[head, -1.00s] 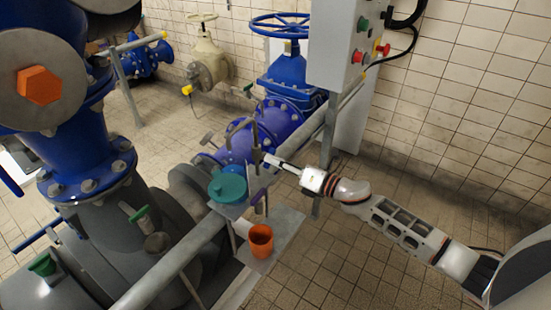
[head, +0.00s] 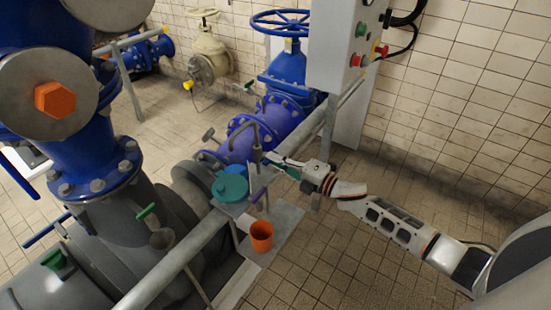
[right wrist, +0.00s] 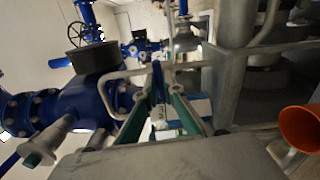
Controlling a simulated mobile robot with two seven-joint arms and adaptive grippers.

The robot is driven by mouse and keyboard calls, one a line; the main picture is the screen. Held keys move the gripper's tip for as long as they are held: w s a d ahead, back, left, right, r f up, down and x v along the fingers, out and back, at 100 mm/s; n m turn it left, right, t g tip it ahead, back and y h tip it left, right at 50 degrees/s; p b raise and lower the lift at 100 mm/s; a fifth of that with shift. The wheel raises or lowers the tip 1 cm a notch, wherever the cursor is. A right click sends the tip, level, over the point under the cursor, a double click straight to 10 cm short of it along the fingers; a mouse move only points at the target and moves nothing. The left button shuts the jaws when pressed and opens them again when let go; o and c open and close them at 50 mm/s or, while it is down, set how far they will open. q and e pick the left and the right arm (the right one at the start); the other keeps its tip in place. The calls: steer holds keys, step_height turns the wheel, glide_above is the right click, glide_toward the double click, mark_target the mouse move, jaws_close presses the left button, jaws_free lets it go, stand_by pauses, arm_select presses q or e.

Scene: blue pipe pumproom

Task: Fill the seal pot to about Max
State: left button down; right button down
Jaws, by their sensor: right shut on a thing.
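A teal pot-like vessel with a round top (head: 230,187) stands on a grey shelf by the rail in the head view; I cannot tell its fill level or any Max mark. A blue round piece (head: 238,171) shows just behind it. A grey bent-neck tap (head: 257,140) rises beside the vessel. My right gripper (head: 268,158) is at the tap's stem, shut on a part of it; which part is unclear. Its green fingers (right wrist: 163,85) also show in the right wrist view. An orange cup (head: 261,236) stands below on a grey plate. My left gripper is out of view.
A purple handle (head: 259,194) sits between the vessel and the cup. A grey rail (head: 170,267) runs past the shelf. Blue pipework (head: 255,135) and a control box (head: 335,45) stand behind. The tiled floor at right is open.

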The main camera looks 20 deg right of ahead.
steer(key=shift+w+r, duration=0.1)
steer(key=shift+r, duration=0.05)
stand_by(0.4)
steer(key=c, duration=2.2)
jaws_free()
steer(key=shift+o, duration=0.2)
steer(key=v, duration=1.2)
